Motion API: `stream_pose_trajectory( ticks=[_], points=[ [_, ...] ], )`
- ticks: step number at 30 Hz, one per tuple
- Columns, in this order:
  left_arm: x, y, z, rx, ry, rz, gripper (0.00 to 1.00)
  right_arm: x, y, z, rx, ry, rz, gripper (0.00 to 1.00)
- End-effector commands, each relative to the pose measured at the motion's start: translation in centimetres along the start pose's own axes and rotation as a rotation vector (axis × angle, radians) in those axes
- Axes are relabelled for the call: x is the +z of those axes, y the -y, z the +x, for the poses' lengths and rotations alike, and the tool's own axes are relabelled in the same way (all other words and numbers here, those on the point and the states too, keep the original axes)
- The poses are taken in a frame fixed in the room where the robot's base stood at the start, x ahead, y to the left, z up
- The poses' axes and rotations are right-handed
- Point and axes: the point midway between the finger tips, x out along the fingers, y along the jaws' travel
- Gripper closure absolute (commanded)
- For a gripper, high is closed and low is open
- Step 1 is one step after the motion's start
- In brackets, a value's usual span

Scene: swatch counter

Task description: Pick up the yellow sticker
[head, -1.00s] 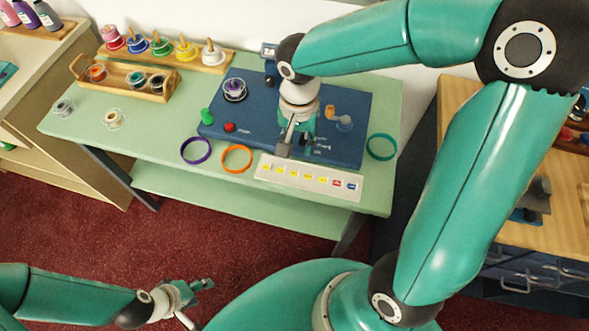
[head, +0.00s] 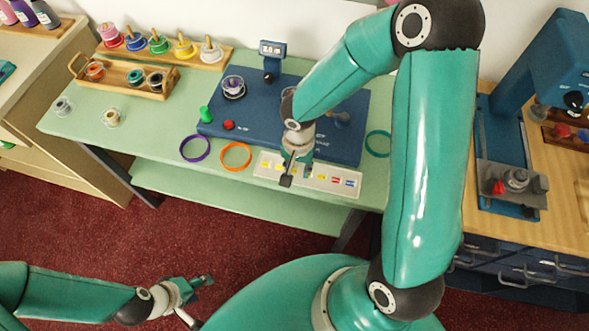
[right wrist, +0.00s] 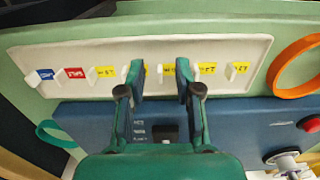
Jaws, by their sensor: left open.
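The white sticker strip (head: 343,191) lies along the counter's front edge. In the right wrist view the strip (right wrist: 60,55) carries several yellow stickers (right wrist: 207,68), one red sticker (right wrist: 76,73) and one blue sticker (right wrist: 45,75). My right gripper (head: 297,176) is over the strip's middle in the head view and hides part of it. My left gripper (head: 201,300) is open and empty at the bottom left, away from the counter.
A blue panel (head: 260,110) with a red button (head: 228,125) and a green knob (head: 206,113) lies behind the strip. Purple (head: 195,148), orange (head: 236,156) and teal (head: 378,144) rings lie near it. A wooden carrier (head: 125,85) stands at back left.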

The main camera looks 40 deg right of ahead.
Motion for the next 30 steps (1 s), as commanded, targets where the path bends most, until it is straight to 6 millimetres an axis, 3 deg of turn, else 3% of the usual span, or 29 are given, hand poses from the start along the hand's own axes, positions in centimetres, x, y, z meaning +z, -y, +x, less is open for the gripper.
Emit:
stream_pose_trajectory(
  ticks=[6, 12, 30],
  points=[
    [0.02, 0.00, 0.01, 0.000, 0.000, 0.000, 0.46, -0.03, 0.00, 0.06, -0.001, -0.001, 0.000, 0.66],
    [0.02, 0.00, 0.01, 0.000, 0.000, 0.000, 0.46, -0.04, -0.01, 0.05, -0.001, -0.001, 0.000, 0.99],
    [0.02, -0.03, -0.09, 0.000, 0.000, 0.000, 0.46, -0.12, 0.03, -0.79, -0.002, -0.004, 0.000, 1.00]
  ],
)
